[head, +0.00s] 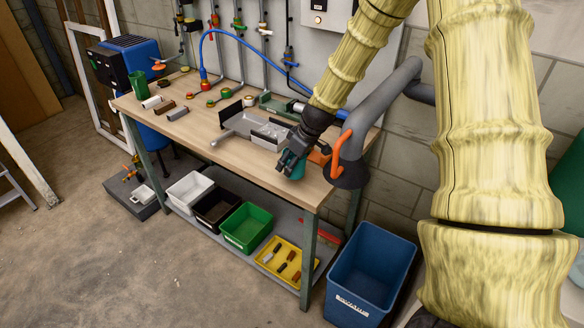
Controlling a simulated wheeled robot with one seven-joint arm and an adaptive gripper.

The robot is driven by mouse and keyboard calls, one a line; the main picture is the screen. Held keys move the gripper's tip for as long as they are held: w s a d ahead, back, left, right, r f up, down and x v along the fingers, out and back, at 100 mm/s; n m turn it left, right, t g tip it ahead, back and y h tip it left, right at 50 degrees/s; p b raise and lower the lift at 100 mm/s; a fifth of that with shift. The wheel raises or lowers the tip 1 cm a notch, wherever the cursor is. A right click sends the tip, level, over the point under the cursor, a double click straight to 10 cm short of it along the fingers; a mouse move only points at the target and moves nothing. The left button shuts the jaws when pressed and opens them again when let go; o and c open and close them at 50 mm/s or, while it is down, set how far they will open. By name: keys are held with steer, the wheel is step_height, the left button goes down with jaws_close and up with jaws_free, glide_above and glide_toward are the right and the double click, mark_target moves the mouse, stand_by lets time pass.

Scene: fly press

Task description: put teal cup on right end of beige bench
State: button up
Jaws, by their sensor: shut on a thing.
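The beige bench (228,147) runs from the back left to the front right in the head view. My gripper (290,168) is over the right end of the bench, pointing down. It is shut on the teal cup (299,172), which is mostly hidden behind the fingers. I cannot tell whether the cup's base touches the bench top.
A grey extraction hood with an orange handle (338,154) hangs just right of my gripper. A grey vise-like fixture (252,130) is to the left. A blue bin (369,275) is below right.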

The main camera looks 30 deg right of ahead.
steer(key=shift+f, duration=1.3)
steer(key=shift+f, duration=0.1)
steer(key=o, duration=1.3)
steer(key=shift+r, duration=0.2)
steer(key=shift+b+v, duration=0.85)
steer(key=shift+v, duration=5.05)
